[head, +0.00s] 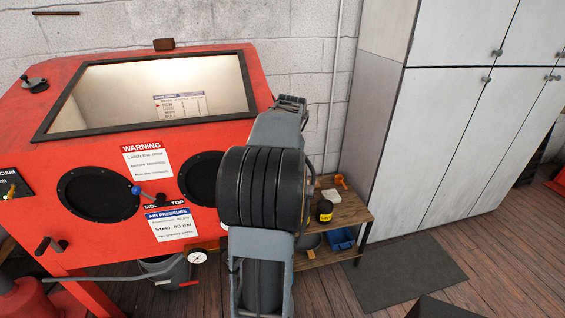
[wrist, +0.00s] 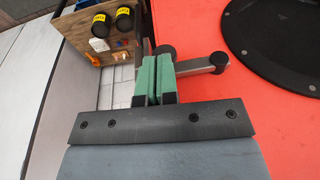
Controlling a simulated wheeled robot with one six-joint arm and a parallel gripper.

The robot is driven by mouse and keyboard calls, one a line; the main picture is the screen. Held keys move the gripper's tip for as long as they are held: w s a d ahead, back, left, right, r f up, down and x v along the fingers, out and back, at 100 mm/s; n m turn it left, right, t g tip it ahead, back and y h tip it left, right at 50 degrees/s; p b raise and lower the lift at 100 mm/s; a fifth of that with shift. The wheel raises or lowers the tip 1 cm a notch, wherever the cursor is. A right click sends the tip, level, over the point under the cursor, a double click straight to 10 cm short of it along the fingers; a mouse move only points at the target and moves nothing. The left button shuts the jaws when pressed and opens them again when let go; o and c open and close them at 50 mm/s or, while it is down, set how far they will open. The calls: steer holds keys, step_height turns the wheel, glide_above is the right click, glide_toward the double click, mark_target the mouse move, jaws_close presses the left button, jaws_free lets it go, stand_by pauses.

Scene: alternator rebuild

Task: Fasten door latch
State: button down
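In the wrist view, the latch is a grey metal lever (wrist: 205,66) with a dark round knob (wrist: 219,60) on its right end and another dark round part (wrist: 164,50) near its middle. It is on the red cabinet front (wrist: 235,120), close to its left edge in this view. My gripper (wrist: 157,61) has its two green fingers together, right over the lever and overlapping it. I cannot tell whether they touch it. In the head view the red blasting cabinet (head: 95,180) stands at left, and my arm hides the gripper and this latch.
A wooden bench (head: 345,215) with a dark yellow-labelled jar (head: 325,210) stands right of the cabinet. Two such jars show in the wrist view (wrist: 100,26). A blue-knobbed lever (head: 146,194) sits between the glove ports.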

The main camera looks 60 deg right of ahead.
steer(key=s+r+p, duration=0.2)
steer(key=s+r, duration=0.1)
steer(key=r, duration=1)
steer(key=shift+s+a+r, duration=0.15)
steer(key=shift+a+r, duration=0.1)
steer(key=shift+r, duration=0.05)
steer(key=w+a+f+n+h, duration=0.1)
steer(key=w+a+f, duration=0.45)
steer(key=a, duration=0.35)
steer(key=w+a+f, duration=0.5)
steer(key=a+f, duration=0.1)
steer(key=a, duration=0.3)
steer(key=s+a+f+n+t+y, duration=0.1)
steer(key=a+n, duration=0.7)
steer(key=a, duration=1.5)
steer(key=shift+a+f+n+t+y, duration=0.3)
steer(key=shift+f+n+t+y, duration=0.15)
steer(key=shift+f+t, duration=0.45)
